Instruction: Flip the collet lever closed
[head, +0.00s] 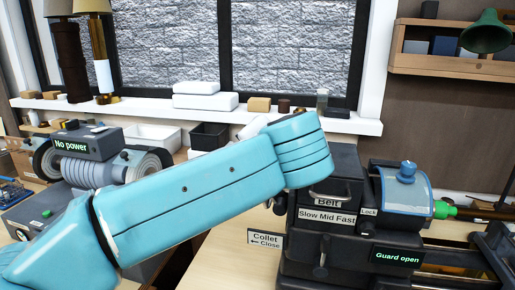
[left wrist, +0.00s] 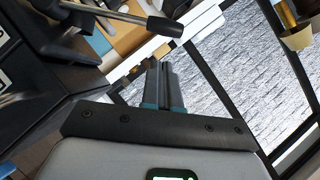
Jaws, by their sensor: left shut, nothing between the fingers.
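My left gripper (left wrist: 160,70) shows in the left wrist view with its two grey fingers together and nothing between them. A metal lever with a dark cylindrical grip (left wrist: 164,27), which looks like the collet lever, crosses the top of that view just beyond the fingertips. I see no clear contact between them. In the head view, my teal left arm reaches across to the dark lathe headstock (head: 338,172) and its gripper is hidden behind the arm. The sign "Collet ← Close" (head: 265,239) stands at the headstock's left side. My right gripper is out of view.
The lathe's blue guard (head: 404,192) is beside a "Guard open" display (head: 396,257). A grey machine reading "No power" (head: 72,146) stands at the left. Behind are a black bin (head: 209,135) and a white windowsill (head: 350,123) holding small boxes.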

